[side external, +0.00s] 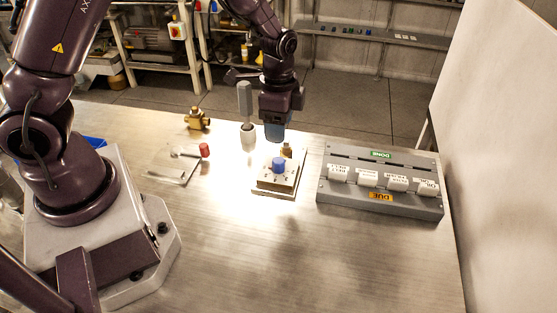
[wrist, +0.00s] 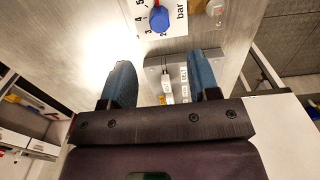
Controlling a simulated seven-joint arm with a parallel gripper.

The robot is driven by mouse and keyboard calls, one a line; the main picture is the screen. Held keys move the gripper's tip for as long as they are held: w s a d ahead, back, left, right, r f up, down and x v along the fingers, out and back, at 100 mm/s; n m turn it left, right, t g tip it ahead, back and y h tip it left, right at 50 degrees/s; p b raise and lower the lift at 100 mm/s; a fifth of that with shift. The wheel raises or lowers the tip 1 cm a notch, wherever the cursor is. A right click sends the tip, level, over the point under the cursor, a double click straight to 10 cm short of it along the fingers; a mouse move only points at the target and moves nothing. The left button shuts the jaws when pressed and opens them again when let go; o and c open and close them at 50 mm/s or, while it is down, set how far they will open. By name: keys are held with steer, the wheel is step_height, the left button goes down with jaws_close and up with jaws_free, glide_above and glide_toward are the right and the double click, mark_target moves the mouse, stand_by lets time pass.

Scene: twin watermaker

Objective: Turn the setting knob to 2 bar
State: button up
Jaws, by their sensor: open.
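The blue setting knob (side external: 278,164) sits on a small pale block (side external: 276,184) with a printed scale, near the middle of the bench. In the wrist view the knob (wrist: 159,19) is at the top edge, with scale numbers such as 3 and 4 and the word "bar" around it. A small red mark shows on the knob; its exact setting is hard to read. My gripper (side external: 274,132) hangs above and slightly behind the knob, not touching it. In the wrist view my gripper (wrist: 160,65) is open and empty, its blue fingers wide apart.
A brass fitting (side external: 286,150) stands just behind the knob. A grey upright tool (side external: 245,105) is close to my gripper's left. A grey DONE/DUE card rack (side external: 380,205) stands right. A brass valve (side external: 197,119) and a red-capped part (side external: 204,150) lie left. The front bench is clear.

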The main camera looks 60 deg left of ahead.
mark_target(278, 160)
step_height(278, 160, down, 11)
steer(key=shift+r, duration=0.2)
steer(key=c, duration=0.9)
